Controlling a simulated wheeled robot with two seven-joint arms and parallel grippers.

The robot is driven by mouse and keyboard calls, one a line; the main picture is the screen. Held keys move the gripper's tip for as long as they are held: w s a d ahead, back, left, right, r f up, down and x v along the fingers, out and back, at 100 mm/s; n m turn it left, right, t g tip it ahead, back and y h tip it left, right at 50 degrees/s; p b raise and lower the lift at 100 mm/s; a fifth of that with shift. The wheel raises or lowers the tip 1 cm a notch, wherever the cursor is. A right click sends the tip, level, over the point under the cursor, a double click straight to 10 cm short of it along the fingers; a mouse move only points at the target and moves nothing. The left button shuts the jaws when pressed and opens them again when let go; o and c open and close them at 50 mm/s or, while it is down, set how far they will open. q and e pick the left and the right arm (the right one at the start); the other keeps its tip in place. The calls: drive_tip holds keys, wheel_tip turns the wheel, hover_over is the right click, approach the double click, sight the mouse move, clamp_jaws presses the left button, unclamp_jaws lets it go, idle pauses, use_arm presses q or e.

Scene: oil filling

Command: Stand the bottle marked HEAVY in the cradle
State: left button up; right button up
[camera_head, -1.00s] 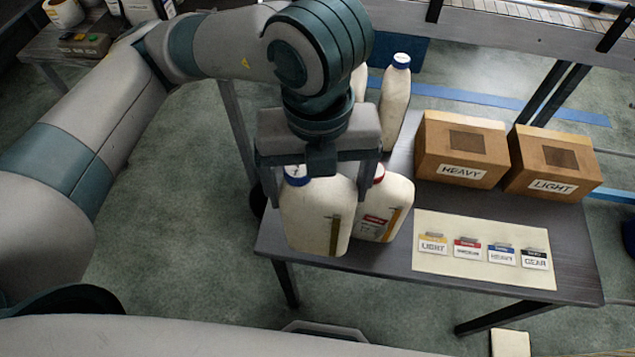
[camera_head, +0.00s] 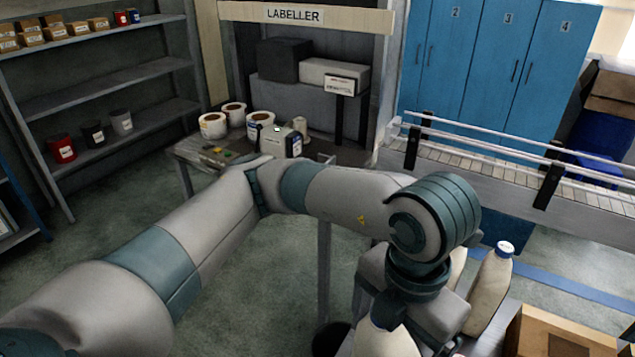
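My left gripper (camera_head: 405,318) is at the lower middle right, pointing down over a white bottle (camera_head: 385,343) that is cut off by the bottom edge. Its fingertips are mostly hidden, so I cannot tell whether they grip it. Another white bottle with a blue cap (camera_head: 490,290) stands to the right, behind the gripper. Part of a further white bottle (camera_head: 457,268) shows between them. No HEAVY marking is readable on any bottle in this view. I cannot make out a cradle. My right gripper is not in view.
A cardboard box (camera_head: 550,335) is at the lower right. A conveyor (camera_head: 480,170) runs along the right, before blue lockers (camera_head: 500,70). Shelves (camera_head: 100,75) stand at left; floor between is open.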

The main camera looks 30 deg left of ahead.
use_arm(q)
drive_tip(key=m, duration=0.1)
drive_tip(key=w+a+m, duration=0.1)
drive_tip(key=m, duration=0.1)
drive_tip(key=shift+w+r+p, duration=0.25)
drive_tip(key=shift+r+p, duration=0.05)
drive_tip(key=shift+r, duration=0.05)
drive_tip(key=m, duration=0.1)
drive_tip(key=w+a+m, duration=0.1)
drive_tip(key=m, duration=0.1)
drive_tip(key=m+p, duration=0.1)
drive_tip(key=shift+w+a+r, duration=0.2)
drive_tip(key=shift+w+r, duration=0.1)
drive_tip(key=shift+w, duration=0.1)
drive_tip(key=w+a+r+m+p, duration=0.2)
drive_tip(key=w+a+m, duration=0.3)
drive_tip(key=m, duration=0.7)
drive_tip(key=w+a+r+m+p, duration=0.1)
drive_tip(key=w+a+m, duration=0.4)
drive_tip(key=m, duration=0.7)
drive_tip(key=shift+a+r+m+p, duration=0.3)
drive_tip(key=shift+a+r+p, duration=0.1)
drive_tip(key=shift+a+p, duration=0.45)
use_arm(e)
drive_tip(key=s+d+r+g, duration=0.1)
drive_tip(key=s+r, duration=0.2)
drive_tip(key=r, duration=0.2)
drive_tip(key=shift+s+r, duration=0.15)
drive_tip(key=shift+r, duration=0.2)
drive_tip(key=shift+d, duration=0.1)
